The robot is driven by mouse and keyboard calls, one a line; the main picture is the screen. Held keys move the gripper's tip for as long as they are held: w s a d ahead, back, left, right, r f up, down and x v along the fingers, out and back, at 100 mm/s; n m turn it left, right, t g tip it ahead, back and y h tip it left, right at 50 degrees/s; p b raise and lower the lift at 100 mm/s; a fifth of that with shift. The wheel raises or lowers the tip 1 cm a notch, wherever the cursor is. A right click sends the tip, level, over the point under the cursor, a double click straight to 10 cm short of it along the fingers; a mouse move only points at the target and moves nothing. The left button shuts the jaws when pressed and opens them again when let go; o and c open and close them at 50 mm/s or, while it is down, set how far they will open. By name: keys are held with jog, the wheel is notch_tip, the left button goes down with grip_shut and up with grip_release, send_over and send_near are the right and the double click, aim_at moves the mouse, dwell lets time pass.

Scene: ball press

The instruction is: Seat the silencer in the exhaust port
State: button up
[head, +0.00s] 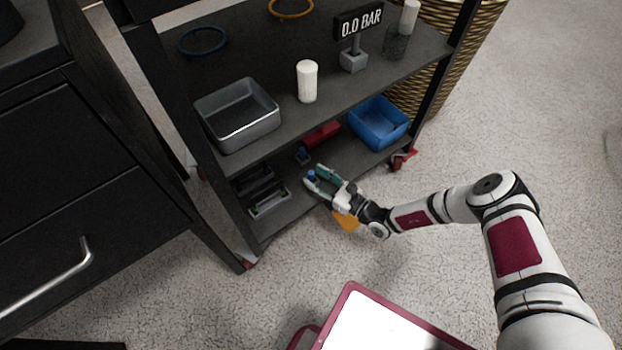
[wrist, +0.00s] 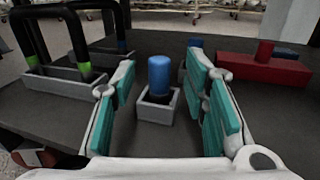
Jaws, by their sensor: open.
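A blue round-topped cylinder (wrist: 159,75), which looks like the silencer, stands upright in a small grey square block (wrist: 155,108) on the lower shelf. In the head view the blue cylinder (head: 311,175) shows at my gripper's fingertips. My gripper (head: 315,177) is open, with one green-padded finger on each side of the cylinder in the wrist view; I see no contact. A second blue piece (wrist: 195,42) stands farther back, partly hidden by the right finger. A red block (wrist: 262,70) with a red stub on top lies behind right. I cannot tell which part is the exhaust port.
Grey racks (wrist: 60,84) with black hoops and green bands stand left on the lower shelf (wrist: 130,140). A blue bin (head: 378,122) sits to the right. The upper shelf above holds a grey tray (head: 238,115), a white cylinder (head: 307,82) and a 0.0 BAR display (head: 358,24).

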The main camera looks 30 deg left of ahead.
jog(key=shift+w+a+b, duration=0.2)
jog(key=shift+a+b, duration=0.15)
jog(key=shift+a, duration=1)
grip_shut()
